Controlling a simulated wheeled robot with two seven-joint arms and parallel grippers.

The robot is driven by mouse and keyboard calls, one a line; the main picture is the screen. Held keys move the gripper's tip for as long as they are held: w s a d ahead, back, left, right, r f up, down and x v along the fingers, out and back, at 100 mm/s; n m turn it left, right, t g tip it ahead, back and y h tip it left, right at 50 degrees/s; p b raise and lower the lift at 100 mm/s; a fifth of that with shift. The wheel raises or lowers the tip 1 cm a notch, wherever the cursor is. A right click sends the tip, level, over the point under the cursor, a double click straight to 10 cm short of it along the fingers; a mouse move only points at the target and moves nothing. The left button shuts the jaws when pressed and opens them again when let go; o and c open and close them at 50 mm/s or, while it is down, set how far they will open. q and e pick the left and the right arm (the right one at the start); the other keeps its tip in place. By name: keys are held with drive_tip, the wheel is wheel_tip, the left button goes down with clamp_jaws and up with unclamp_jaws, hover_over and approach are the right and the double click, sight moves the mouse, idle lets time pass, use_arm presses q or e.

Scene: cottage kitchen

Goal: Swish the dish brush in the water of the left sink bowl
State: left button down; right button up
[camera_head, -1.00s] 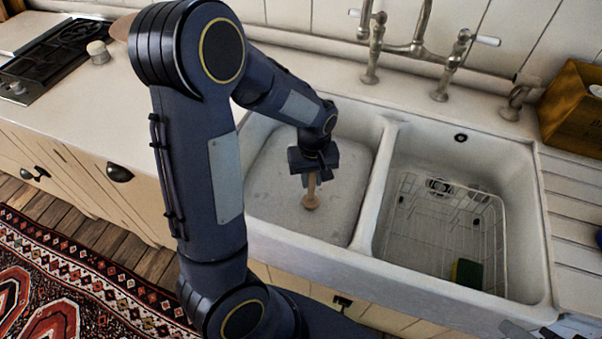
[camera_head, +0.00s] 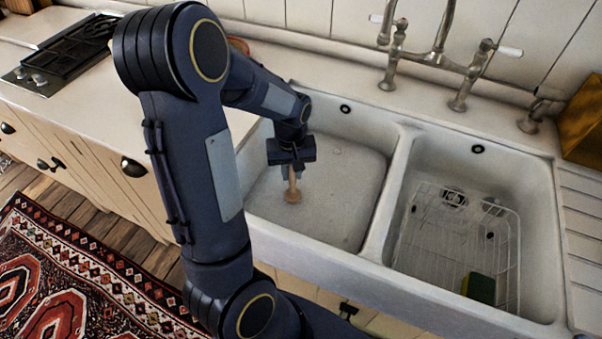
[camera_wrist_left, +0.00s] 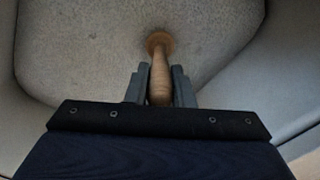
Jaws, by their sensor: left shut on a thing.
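The left sink bowl (camera_head: 340,195) is white, with a pale, faintly speckled surface inside. My left gripper (camera_head: 291,172) is inside its outline, towards the left side, pointing down. It is shut on the wooden dish brush (camera_head: 292,195), which hangs roughly upright with its round head downward. In the left wrist view the brush handle (camera_wrist_left: 160,80) sits between both fingers (camera_wrist_left: 160,88), and its head lies at the far end against the pale bowl. The water surface is hard to make out, so I cannot tell how deep the head is. My right gripper is not in view.
The right sink bowl (camera_head: 530,190) holds a wire rack (camera_head: 440,240) and a green and yellow sponge (camera_head: 481,288). A bridge tap (camera_head: 440,62) stands behind the bowls. A divider (camera_head: 390,195) separates them. A hob (camera_head: 70,55) is at far left.

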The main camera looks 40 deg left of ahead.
use_arm(q)
drive_tip(key=w+d, duration=0.2)
drive_tip(key=d, duration=0.7)
drive_tip(key=a, duration=0.3)
drive_tip(key=s+a, duration=0.1)
drive_tip(key=a, duration=0.2)
drive_tip(key=s+a, duration=0.1)
drive_tip(key=a, duration=0.2)
drive_tip(key=shift+a, duration=0.2)
drive_tip(key=w+d, duration=0.1)
drive_tip(key=d, duration=0.4)
wheel_tip(320, 180, up, 21)
drive_tip(key=p, duration=1.6)
drive_tip(key=shift+w+r, duration=0.1)
